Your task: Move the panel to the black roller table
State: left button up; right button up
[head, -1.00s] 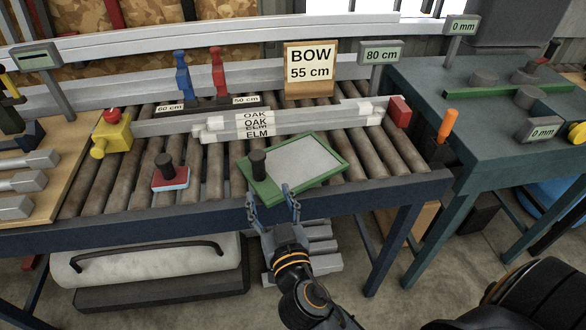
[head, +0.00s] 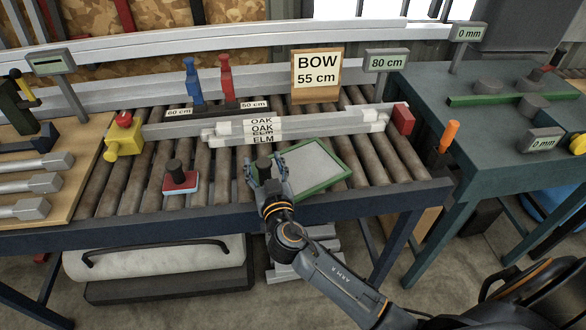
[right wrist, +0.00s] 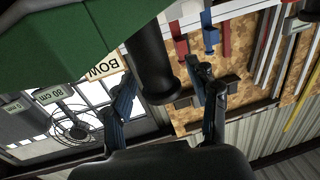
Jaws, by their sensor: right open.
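The panel (head: 318,173) is a green-edged board with a light grey face and a black knob (head: 263,166) at its left end. It lies slanted at the front of a roller table with a dark blue frame (head: 370,203) and brownish rollers. My right gripper (head: 266,168) is open at the knob, with a finger on either side. In the right wrist view the knob (right wrist: 150,65) hangs down between the spread fingers (right wrist: 166,85), and the panel's green underside or edge (right wrist: 60,40) fills the upper left. Contact cannot be told. My left gripper is not in view.
Labelled bars (head: 262,128) lie behind the panel. A red block with a black knob (head: 180,180) is to the left, beside a yellow device (head: 124,138). A BOW 55 cm sign (head: 317,70) stands behind. A teal table (head: 490,125) is at right.

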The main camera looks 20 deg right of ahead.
jog(key=shift+c, duration=0.3)
grip_shut()
jog(key=shift+r, duration=0.1)
